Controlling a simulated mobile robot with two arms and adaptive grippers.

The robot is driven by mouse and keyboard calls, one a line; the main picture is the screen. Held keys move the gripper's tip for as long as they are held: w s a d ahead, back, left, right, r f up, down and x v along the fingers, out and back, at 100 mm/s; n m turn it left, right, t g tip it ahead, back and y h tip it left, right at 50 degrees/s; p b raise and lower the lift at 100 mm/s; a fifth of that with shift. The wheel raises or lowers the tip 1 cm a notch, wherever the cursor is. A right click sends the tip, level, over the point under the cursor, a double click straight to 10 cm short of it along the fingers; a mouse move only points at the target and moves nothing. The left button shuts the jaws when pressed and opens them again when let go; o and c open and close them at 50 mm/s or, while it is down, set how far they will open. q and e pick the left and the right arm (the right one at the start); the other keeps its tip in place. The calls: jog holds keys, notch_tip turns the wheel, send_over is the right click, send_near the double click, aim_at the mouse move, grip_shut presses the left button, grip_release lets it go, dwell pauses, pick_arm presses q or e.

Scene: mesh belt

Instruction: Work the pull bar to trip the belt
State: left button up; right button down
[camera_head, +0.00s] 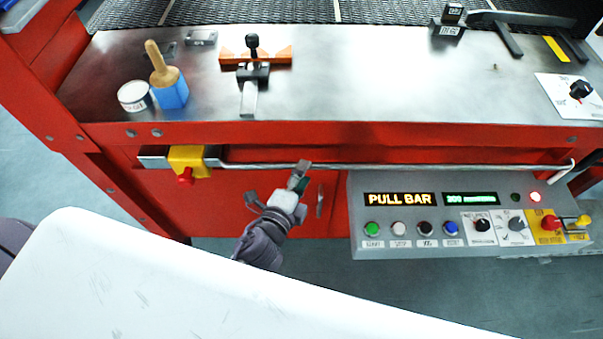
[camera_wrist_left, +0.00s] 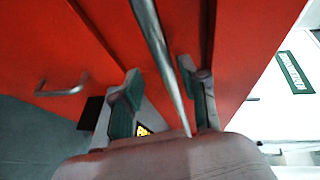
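The pull bar (camera_head: 430,167) is a thin metal rod running along the red front of the machine, below the tabletop. Its left end meets a yellow block with a red knob (camera_head: 188,162). My left gripper (camera_head: 301,177) is at the bar, left of its middle, with a fingertip overlapping the bar in the head view. In the left wrist view the bar (camera_wrist_left: 158,40) runs down between the two spread fingers of the gripper (camera_wrist_left: 165,92), nearer the right finger. The fingers look open. Whether either touches the bar I cannot tell. My right gripper is not in view.
A cabinet handle (camera_head: 320,200) is close right of my gripper. The tabletop (camera_head: 390,80) holds a brush and tools.

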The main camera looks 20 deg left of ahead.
pick_arm(q)
jog(key=shift+a, duration=0.1)
jog(key=v, duration=1.2)
jog(key=shift+f, duration=0.1)
